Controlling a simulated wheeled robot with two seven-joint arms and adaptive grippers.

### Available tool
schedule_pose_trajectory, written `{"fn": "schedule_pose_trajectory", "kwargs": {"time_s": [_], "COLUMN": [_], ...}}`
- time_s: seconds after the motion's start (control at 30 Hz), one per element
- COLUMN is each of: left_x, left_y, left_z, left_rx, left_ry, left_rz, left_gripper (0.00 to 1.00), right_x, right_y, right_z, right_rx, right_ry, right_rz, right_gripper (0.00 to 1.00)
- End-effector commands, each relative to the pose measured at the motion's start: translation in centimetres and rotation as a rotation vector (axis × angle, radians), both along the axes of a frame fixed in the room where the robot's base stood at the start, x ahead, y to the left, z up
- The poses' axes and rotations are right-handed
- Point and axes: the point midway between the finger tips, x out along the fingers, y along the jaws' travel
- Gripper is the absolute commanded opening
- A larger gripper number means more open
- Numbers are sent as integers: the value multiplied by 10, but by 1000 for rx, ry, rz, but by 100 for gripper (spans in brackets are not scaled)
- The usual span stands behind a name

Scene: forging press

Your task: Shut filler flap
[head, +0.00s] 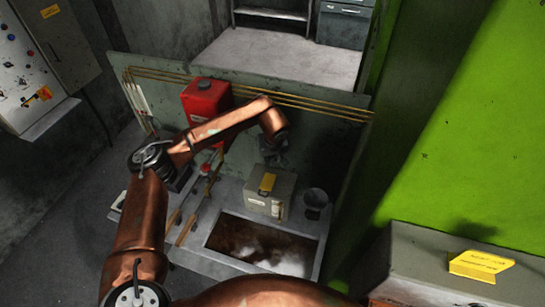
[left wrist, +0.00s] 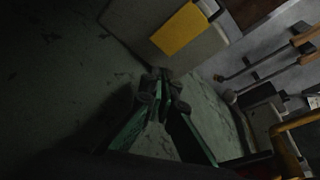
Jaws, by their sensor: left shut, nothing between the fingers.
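A grey box (head: 283,187) with a yellow label (head: 267,183) on it stands at the back of the grey bench. It also shows at the top of the left wrist view (left wrist: 207,42), with its yellow patch (left wrist: 180,28). I cannot tell for certain which part is the filler flap or how far it stands open. My left gripper (head: 273,158) is behind the box, close to its back edge, in dim light. In the left wrist view its fingertips (left wrist: 164,82) are together and empty, just short of the box. I cannot tell whether they touch it. My right gripper is out of view.
A sunken basin (head: 228,238) with pale material lies before the box. A dark cup (head: 315,198) stands to its right. Wooden-handled tools (head: 190,222) lie left. A green wall closes the right.

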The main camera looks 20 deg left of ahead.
Motion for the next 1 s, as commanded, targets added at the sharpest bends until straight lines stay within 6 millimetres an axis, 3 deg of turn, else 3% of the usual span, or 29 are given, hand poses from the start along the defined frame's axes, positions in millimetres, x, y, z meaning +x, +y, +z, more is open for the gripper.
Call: {"fn": "schedule_pose_trajectory", "kwargs": {"time_s": [0.33,1.0], "left_x": [0,0], "left_y": [0,0], "left_z": [6,68], "left_rx": [0,0], "left_ry": [-1,-1], "left_rz": [0,0], "left_gripper": [0,0], "right_x": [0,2], "right_y": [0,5], "right_z": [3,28], "right_rx": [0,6], "right_ry": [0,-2], "right_rz": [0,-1], "right_gripper": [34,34]}}
